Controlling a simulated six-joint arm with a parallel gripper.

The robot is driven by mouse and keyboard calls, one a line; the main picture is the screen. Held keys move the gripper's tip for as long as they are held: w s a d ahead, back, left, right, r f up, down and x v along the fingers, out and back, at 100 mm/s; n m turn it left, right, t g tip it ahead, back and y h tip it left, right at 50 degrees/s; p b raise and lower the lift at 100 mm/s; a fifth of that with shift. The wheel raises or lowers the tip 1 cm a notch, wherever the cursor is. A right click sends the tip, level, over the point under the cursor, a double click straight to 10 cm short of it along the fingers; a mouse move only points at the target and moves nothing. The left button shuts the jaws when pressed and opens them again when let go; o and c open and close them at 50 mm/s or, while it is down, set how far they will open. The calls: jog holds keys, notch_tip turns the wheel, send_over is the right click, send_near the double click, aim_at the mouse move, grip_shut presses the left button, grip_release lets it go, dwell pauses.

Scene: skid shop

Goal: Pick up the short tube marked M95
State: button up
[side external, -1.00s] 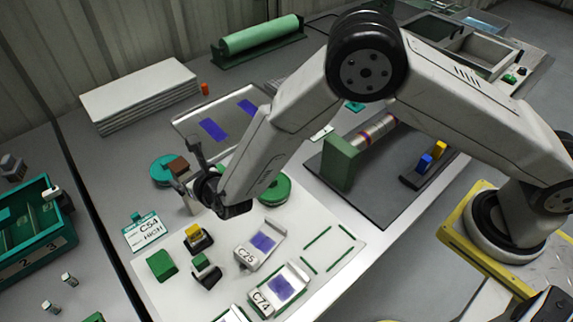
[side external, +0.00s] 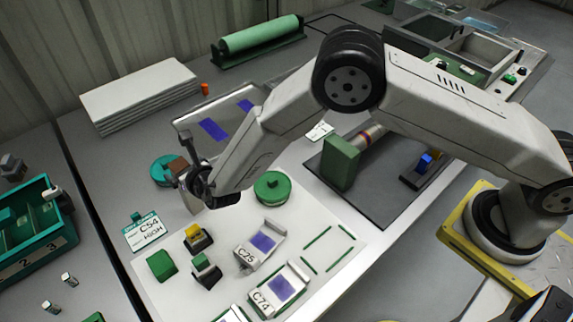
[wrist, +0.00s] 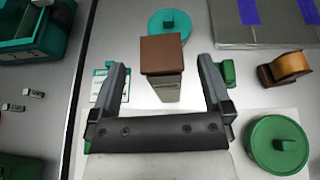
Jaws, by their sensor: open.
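Two small pale tubes with dark marks lie on the grey bench at the left of the wrist view, one farther (wrist: 34,92) and one nearer (wrist: 13,107). They also show at lower left in the side view, farther (side external: 68,279) and nearer (side external: 51,307). Their marks are too small to read, so I cannot tell which is M95. My gripper (wrist: 164,70) is open, with nothing held between its fingers. It hangs well to the right of both tubes, near a pale block with a brown top (wrist: 163,54). In the side view my gripper (side external: 190,172) partly hides that block.
A teal bin (side external: 35,240) stands left, with a small white piece (side external: 52,193) on its rim.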

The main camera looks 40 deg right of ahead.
aim_at(179, 166)
jog(key=shift+x, duration=1.8)
grip_shut()
jog(key=shift+r, duration=0.1)
